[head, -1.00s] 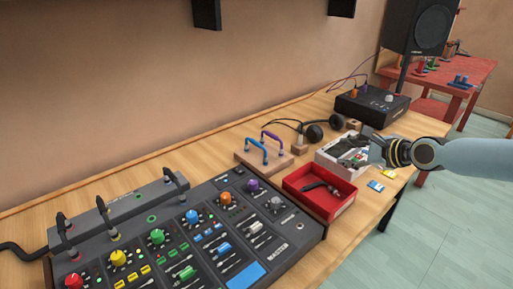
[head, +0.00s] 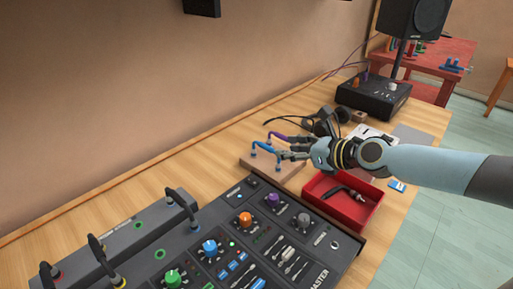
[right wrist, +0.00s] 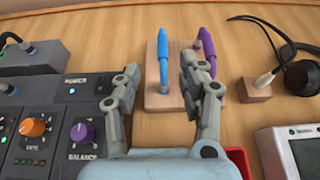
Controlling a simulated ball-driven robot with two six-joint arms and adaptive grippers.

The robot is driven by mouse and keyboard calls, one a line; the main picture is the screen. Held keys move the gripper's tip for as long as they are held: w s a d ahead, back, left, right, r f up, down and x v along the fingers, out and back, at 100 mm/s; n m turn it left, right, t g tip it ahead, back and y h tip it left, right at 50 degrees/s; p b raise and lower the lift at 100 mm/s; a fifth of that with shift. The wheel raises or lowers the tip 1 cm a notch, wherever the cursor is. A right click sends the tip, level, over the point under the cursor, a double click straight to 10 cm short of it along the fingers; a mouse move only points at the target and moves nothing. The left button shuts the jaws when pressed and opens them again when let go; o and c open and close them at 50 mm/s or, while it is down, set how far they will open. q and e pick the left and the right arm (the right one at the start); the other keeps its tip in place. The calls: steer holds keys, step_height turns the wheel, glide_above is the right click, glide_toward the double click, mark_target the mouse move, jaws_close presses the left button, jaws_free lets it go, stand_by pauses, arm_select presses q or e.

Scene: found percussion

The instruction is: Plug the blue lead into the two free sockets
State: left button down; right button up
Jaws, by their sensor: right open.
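The blue lead (head: 264,147) stands bridged on a wooden block (head: 285,172), beside a purple lead. In the right wrist view the blue lead (right wrist: 161,50) rises between the open fingers of my right gripper (right wrist: 160,75), apart from both. In the head view the right gripper (head: 284,149) reaches in from the right over the block. The grey socket box (head: 105,238) lies at the left. Two green-ringed sockets, one (head: 138,225) nearer the wall and one (head: 160,253) nearer the mixer, show empty between black leads. My left gripper is out of view.
The mixer (head: 240,265) with coloured knobs fills the front. A red tray (head: 355,212) stands under my right arm. Headphones (head: 328,122) and a black box (head: 372,98) are behind. Bare wood (head: 150,178) lies along the wall.

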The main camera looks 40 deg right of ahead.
mark_target(270, 147)
steer(key=b+x, duration=0.1)
steer(key=x, duration=0.3)
steer(key=shift+w+f, duration=0.2)
steer(key=b+x, duration=0.2)
steer(key=x, duration=0.2)
steer(key=shift+w+d+f, duration=0.2)
steer(key=shift+w+f, duration=0.05)
steer(key=shift+w, duration=0.3)
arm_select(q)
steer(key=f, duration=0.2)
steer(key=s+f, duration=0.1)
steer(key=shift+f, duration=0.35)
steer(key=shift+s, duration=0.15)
arm_select(e)
steer(key=shift+s, duration=0.1)
steer(key=shift+c, duration=0.5)
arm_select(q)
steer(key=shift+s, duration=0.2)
arm_select(e)
jaws_close()
